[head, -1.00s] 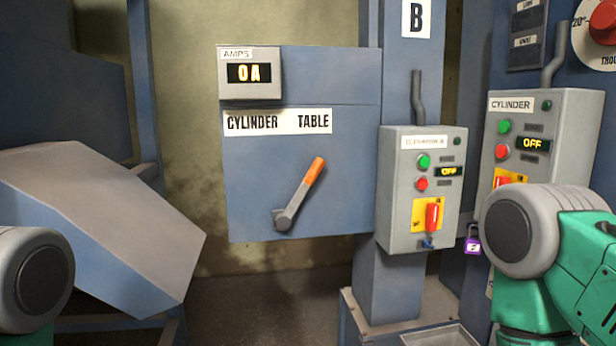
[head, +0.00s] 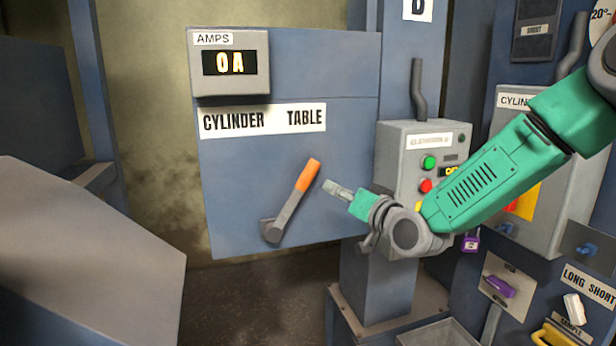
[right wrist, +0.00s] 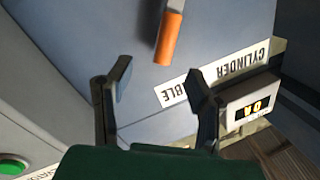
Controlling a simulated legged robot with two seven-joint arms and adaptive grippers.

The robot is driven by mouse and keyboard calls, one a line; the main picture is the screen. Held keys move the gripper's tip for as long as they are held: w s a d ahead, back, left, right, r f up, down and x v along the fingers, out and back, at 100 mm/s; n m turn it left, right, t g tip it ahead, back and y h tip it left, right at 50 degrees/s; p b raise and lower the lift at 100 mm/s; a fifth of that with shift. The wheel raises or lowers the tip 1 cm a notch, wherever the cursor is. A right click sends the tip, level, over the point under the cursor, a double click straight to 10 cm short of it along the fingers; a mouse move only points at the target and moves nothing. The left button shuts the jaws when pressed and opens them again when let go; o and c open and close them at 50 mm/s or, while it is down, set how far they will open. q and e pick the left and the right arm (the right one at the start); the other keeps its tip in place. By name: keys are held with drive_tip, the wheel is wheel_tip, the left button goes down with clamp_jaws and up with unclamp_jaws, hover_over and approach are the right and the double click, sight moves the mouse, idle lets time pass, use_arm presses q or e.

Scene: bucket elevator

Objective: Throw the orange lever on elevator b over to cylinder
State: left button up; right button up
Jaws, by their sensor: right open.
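The orange-gripped lever (head: 306,176) sits on the blue panel under the sign "CYLINDER TABLE" (head: 262,120). Its grey shaft rises from a pivot at lower left and leans up to the right, toward the word TABLE. My right gripper (head: 332,186) is just right of the lever's orange end, and no contact shows in the head view. In the right wrist view the jaws (right wrist: 160,85) are apart and empty, with the orange lever end (right wrist: 168,38) ahead, beyond the fingertips. My left gripper is not in view.
An AMPS display (head: 229,62) reading 0 A juts out above the sign. The elevator control box (head: 405,145) stands behind my right arm, with a purple padlock (head: 470,241) near it. A grey-blue chute (head: 90,240) fills the lower left. The panel left of the lever is clear.

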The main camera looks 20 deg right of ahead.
sight(306, 180)
drive_tip(key=x, duration=0.3)
drive_tip(key=a+p+x, duration=0.1)
drive_tip(key=x, duration=0.3)
drive_tip(key=a+x, duration=0.1)
drive_tip(key=x, duration=0.2)
drive_tip(key=shift+w+a, duration=0.1)
drive_tip(key=shift+a, duration=0.1)
drive_tip(key=shift+w+d, duration=0.3)
drive_tip(key=shift+w, duration=0.3)
drive_tip(key=shift+w+d+f, duration=0.1)
drive_tip(key=shift+w+d, duration=0.15)
drive_tip(key=shift+d, duration=0.25)
drive_tip(key=shift+a, duration=0.4)
drive_tip(key=c, duration=0.3)
drive_tip(key=shift+a, duration=0.35)
clamp_jaws()
